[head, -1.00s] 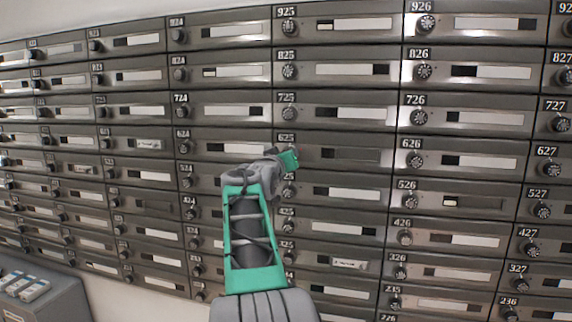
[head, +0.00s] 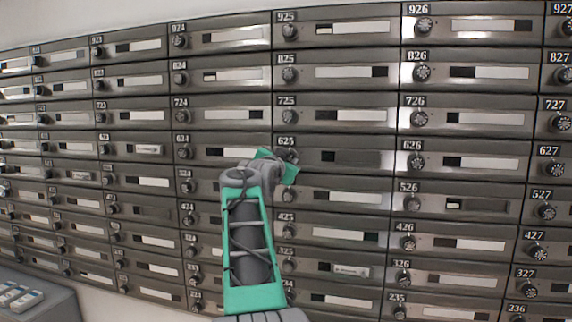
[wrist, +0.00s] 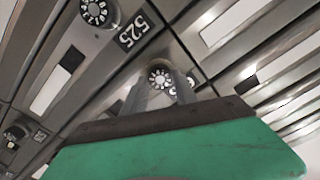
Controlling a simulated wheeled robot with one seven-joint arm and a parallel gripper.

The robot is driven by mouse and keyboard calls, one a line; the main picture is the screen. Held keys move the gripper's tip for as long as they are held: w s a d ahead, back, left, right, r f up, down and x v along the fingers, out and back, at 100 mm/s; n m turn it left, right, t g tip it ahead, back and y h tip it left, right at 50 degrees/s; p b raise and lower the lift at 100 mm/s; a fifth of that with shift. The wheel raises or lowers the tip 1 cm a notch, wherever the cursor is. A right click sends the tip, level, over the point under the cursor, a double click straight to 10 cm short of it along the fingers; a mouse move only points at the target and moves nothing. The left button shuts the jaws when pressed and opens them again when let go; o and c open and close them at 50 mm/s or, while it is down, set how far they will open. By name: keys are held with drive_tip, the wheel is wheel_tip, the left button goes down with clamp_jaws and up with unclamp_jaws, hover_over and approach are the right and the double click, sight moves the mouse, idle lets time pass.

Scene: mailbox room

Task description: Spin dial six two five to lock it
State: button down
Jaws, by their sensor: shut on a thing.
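The mailbox door labelled 625 (head: 345,158) is in the middle of the head view, closed flush with its neighbours. Its round dial (wrist: 160,77), dark with white marks, shows in the wrist view between my fingers. My gripper (wrist: 160,88) is shut on this dial, with one grey finger on each side. In the head view my gripper (head: 288,157) is at the left end of door 625, just under its number. There the gripper mostly hides the dial, and I cannot read its setting.
Rows of similar grey mailboxes fill the wall. The dial of 626 (head: 416,161) is to the right. A grey cabinet (head: 45,296) stands lower left.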

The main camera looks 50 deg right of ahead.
drive_tip(key=shift+m, duration=0.6)
drive_tip(key=c, duration=1)
unclamp_jaws()
drive_tip(key=shift+o, duration=0.2)
drive_tip(key=b+v, duration=0.1)
drive_tip(key=v, duration=0.6)
drive_tip(key=shift+s+a, duration=0.25)
drive_tip(key=shift+a, duration=0.1)
